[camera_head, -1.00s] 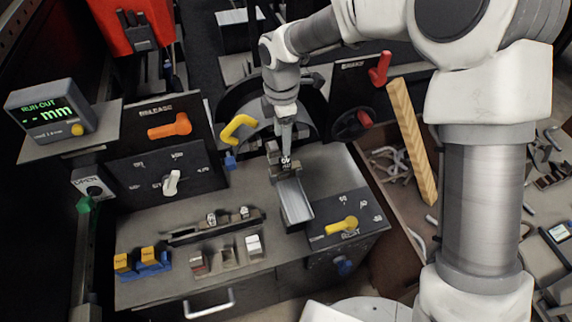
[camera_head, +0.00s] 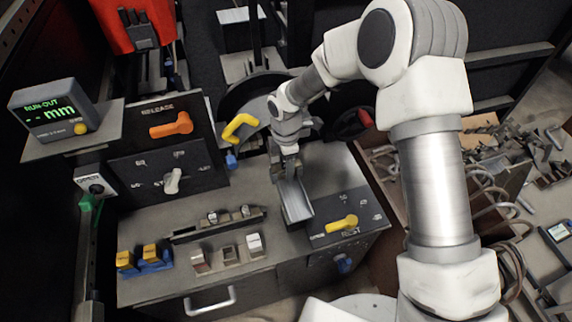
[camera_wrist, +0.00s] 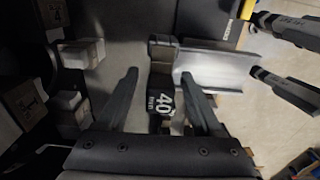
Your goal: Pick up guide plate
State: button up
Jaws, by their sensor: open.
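A dark block marked "40" (camera_wrist: 163,103) stands at the end of a grey metal channel; I take it for the guide plate, but cannot be sure. In the wrist view my gripper (camera_wrist: 158,74) is open, with one finger on each side of this block. I cannot tell whether either finger touches it. In the head view my gripper (camera_head: 285,160) is low at the far end of the channel (camera_head: 294,198) and largely hides the block.
A yellow-handled REST dial (camera_head: 343,223) sits right of the channel. Left are a slotted rack (camera_head: 215,227), small blocks (camera_head: 228,253) and a blue holder with yellow pieces (camera_head: 146,262). A yellow handle (camera_head: 239,127) stands close behind my gripper.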

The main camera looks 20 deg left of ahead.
grip_shut()
dwell(0.3)
jog(key=shift+r, duration=0.1)
